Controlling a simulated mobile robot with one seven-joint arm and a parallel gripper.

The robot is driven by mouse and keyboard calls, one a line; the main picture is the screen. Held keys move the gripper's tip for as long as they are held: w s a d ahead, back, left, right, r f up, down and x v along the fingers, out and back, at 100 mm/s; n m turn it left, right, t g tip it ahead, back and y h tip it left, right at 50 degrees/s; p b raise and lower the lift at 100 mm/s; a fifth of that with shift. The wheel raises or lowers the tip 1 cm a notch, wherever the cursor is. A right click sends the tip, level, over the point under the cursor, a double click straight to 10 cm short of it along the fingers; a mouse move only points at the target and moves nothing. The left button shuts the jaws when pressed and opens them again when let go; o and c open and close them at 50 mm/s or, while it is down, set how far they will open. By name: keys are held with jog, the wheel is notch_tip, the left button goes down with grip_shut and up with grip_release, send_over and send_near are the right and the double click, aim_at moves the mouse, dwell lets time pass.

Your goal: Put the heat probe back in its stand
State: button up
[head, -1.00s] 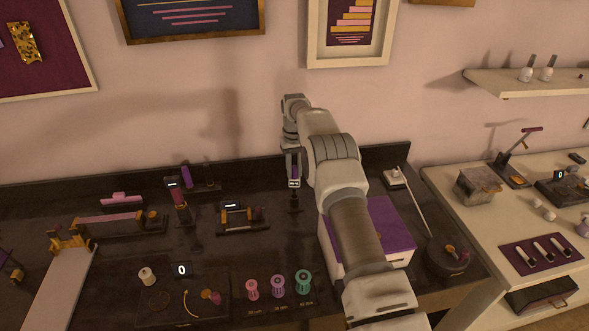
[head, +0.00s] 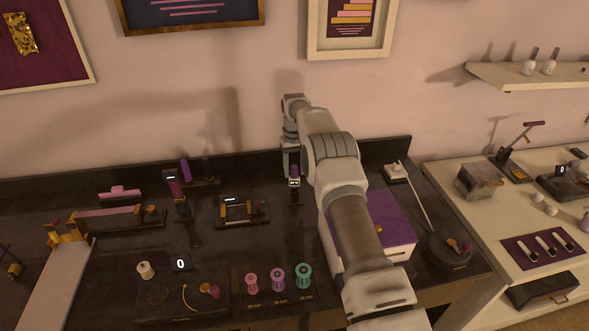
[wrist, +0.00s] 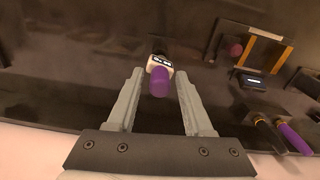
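The heat probe seems to be the upright tool with a purple end and a small lit display (head: 294,183). In the wrist view its purple end (wrist: 159,83) faces the camera, centred between my fingers, with the pale display housing just beyond. My gripper (head: 293,172) points down over the dark worktop near its back edge.
Several coloured spools (head: 277,279) stand in front. A purple-topped box (head: 393,228) lies right of my gripper, partly behind my arm.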

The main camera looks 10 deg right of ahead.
jog(key=shift+o, duration=0.4)
jog(key=shift+r, duration=0.25)
notch_tip(320, 180, up, 17)
jog(key=p, duration=0.3)
